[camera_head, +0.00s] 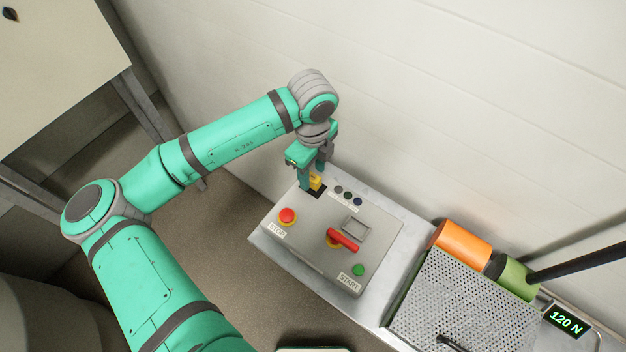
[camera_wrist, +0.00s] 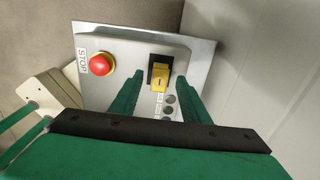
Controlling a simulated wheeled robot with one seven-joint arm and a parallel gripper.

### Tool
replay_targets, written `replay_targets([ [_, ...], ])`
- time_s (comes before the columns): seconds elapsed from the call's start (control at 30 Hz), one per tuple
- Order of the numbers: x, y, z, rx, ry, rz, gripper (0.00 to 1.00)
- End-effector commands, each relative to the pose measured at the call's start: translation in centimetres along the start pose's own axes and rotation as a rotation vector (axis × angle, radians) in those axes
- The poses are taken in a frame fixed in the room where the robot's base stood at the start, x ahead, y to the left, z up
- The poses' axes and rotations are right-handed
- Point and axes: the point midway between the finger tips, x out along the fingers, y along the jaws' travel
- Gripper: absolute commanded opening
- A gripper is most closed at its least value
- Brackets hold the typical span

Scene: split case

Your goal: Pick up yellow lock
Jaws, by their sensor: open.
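The yellow lock (camera_head: 316,183) sits at a dark slot near the upper left corner of the grey control box. It also shows in the wrist view (camera_wrist: 159,77), upright over the black square. My gripper (camera_head: 312,180) is over the box at the lock. In the wrist view my gripper's (camera_wrist: 155,90) two green fingers are apart, one on each side of the lock, with a visible gap on both sides. Whether a finger touches the lock cannot be told. In the head view the fingers hide part of the lock.
The control box (camera_head: 300,250) carries a red STOP button (camera_head: 287,216), a red rotary handle (camera_head: 343,241), a green START button (camera_head: 358,270) and small dark buttons beside the lock. A perforated metal plate (camera_head: 465,310), an orange cylinder (camera_head: 462,243) and a green one (camera_head: 512,277) lie right. A white wall stands behind.

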Motion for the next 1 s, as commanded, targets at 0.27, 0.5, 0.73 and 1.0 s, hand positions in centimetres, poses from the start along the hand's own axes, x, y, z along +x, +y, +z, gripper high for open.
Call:
replay_targets([
  [0.27,2.8,0.0,-0.2,-0.001,0.001,0.0,0.42],
  [0.5,2.9,0.0,-0.2,-0.001,0.001,0.0,0.42],
  [0.73,2.9,0.0,-0.2,0.0,0.0,0.0,0.0],
  [1.0,2.8,0.0,-0.2,0.0,0.0,0.0,0.0],
])
